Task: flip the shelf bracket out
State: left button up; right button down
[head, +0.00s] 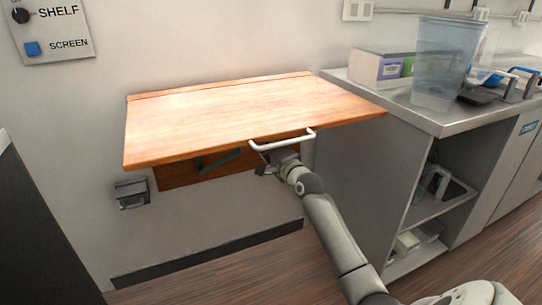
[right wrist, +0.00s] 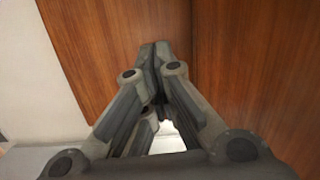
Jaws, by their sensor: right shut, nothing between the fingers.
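The wooden shelf (head: 240,105) is level against the wall, with a white handle (head: 283,141) on its front edge. A dark green shelf bracket (head: 219,159) shows partly beneath it, in front of the wooden back panel (head: 185,176). How far the bracket is swung out is hard to tell. My right gripper (head: 268,167) is under the shelf's front edge, below the handle and right of the bracket. Its fingers are shut and empty in the right wrist view (right wrist: 154,48), against a background of wood; contact cannot be told. The bracket is not recognisable there. My left gripper is out of view.
A steel counter (head: 440,118) with a clear container (head: 444,65) stands close on the right. A grey wall box (head: 131,194) is below left of the shelf. A control panel (head: 48,28) is at upper left. The floor below the shelf is clear.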

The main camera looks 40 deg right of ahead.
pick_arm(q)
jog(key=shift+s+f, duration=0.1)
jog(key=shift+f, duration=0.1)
pick_arm(e)
jog(key=shift+w+a+f, duration=0.15)
jog(key=shift+w+a, duration=0.05)
jog(key=shift+a, duration=0.75)
jog(key=shift+w+a+f, duration=0.1)
jog(key=shift+w+a, duration=0.05)
jog(key=shift+a, duration=0.75)
